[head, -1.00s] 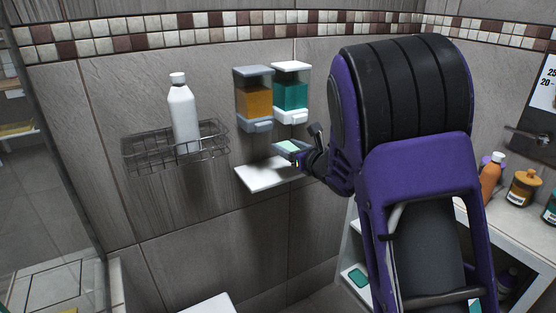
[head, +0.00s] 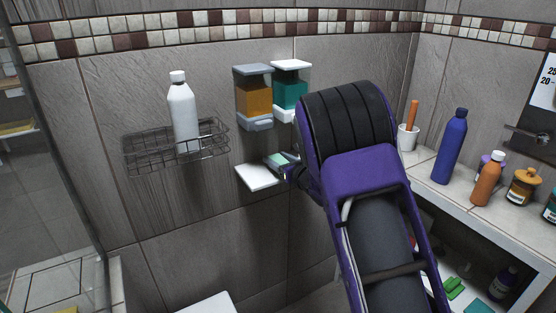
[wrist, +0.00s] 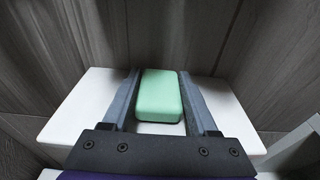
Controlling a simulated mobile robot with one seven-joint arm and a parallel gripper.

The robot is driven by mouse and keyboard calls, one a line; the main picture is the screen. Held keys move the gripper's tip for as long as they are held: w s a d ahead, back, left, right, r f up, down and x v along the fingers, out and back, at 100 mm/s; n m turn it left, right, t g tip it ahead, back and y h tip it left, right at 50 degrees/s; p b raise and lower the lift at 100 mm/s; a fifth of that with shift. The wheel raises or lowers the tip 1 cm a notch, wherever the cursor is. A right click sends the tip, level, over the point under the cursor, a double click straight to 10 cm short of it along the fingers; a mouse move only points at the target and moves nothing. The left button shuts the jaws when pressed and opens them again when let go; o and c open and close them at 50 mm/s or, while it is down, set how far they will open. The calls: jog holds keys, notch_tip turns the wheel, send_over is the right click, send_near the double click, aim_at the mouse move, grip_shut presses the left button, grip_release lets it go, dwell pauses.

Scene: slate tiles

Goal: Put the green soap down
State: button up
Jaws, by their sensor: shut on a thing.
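The green soap (wrist: 160,95) is a pale green block between the two fingers of my gripper (wrist: 163,92) in the wrist view. It is over a small white wall shelf (wrist: 78,105). I cannot tell whether the soap touches the shelf. In the head view the soap (head: 281,159) shows as a small green patch at the gripper (head: 284,164), above the right part of the white shelf (head: 256,178). My arm hides the shelf's right end there. My gripper is shut on the soap.
An amber dispenser (head: 254,97) and a teal dispenser (head: 289,91) hang just above the shelf. A wire basket (head: 140,150) with a white bottle (head: 183,115) is to the left. A counter (head: 425,175) with bottles, including a blue one (head: 450,147), stands at the right.

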jog(key=shift+f, duration=0.15)
jog(key=o, duration=1.4)
jog(key=shift+r, duration=0.3)
jog(key=v, duration=1.2)
jog(key=shift+f, duration=0.2)
